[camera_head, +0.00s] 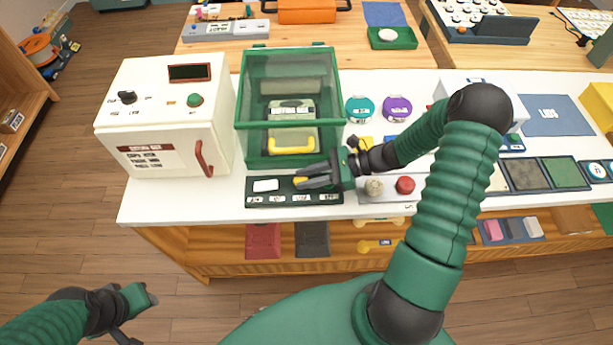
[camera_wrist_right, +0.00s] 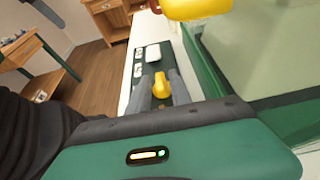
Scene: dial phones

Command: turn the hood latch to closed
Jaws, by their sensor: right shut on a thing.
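The hood (camera_head: 289,90) is a clear green box with a yellow handle (camera_head: 291,146) on its front. The handle also shows at the top of the right wrist view (camera_wrist_right: 197,8). In front of the hood lies a dark green panel (camera_head: 257,198) with a white plate and small labels. A yellow knob, seemingly the latch (camera_wrist_right: 161,86), stands on this panel. My right gripper (camera_head: 302,182) is shut on the yellow knob, with one grey finger on each side. The latch's marked position cannot be read. My left gripper (camera_head: 141,314) is open and empty, low at the left, away from the counter.
A white cabinet (camera_head: 165,120) with a red handle stands left of the hood. Right of the panel are a beige knob (camera_head: 374,187) and a red knob (camera_head: 405,185). Teal (camera_head: 360,108) and purple (camera_head: 397,108) discs lie behind my right arm. The floor at left is clear.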

